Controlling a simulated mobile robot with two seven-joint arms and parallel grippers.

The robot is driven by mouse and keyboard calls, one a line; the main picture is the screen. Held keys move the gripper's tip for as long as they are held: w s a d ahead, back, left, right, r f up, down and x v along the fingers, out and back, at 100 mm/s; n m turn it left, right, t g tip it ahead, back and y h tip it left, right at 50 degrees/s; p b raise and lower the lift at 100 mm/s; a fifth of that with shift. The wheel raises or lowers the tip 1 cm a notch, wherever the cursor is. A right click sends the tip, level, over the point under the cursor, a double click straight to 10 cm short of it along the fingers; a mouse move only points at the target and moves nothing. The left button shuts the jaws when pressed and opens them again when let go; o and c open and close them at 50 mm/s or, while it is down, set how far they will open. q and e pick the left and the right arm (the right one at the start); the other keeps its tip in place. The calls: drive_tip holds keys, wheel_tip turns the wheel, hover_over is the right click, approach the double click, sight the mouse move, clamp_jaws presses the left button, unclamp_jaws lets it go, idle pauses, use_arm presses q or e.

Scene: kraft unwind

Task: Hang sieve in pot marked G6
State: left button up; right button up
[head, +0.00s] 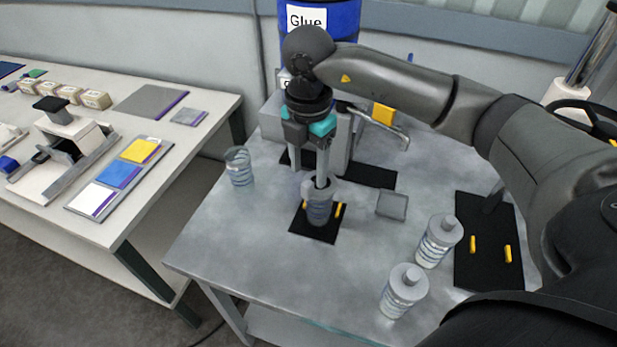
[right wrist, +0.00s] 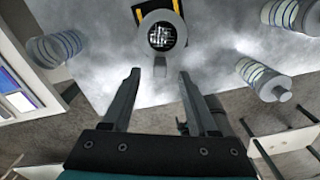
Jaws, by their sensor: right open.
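A clear pot (head: 319,211) with blue-lined bands stands upright on a small black mat (head: 299,228) with yellow marks. A grey-rimmed piece, seemingly the sieve (right wrist: 148,32), is at its mouth, with a dark patterned mesh inside; it also shows in the head view (head: 320,188). I cannot read a G6 mark on any pot. My right gripper (right wrist: 159,78) points down above this pot in the head view (head: 322,180). Its fingers are apart with nothing between them, and the rim lies just beyond the tips. My left gripper is not in view.
An open clear pot (head: 240,170) stands left. Two lidded bottles (head: 438,242) (head: 403,291) stand front right, by a black mat (head: 490,270) with yellow bars. A grey square (head: 391,206) lies right of the pot. A blue glue drum (head: 340,22) stands behind.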

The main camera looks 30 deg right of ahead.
wheel_tip(320, 180, up, 11)
drive_tip(key=shift+r+p, duration=0.15)
drive_tip(key=shift+p, duration=0.15)
idle(0.5)
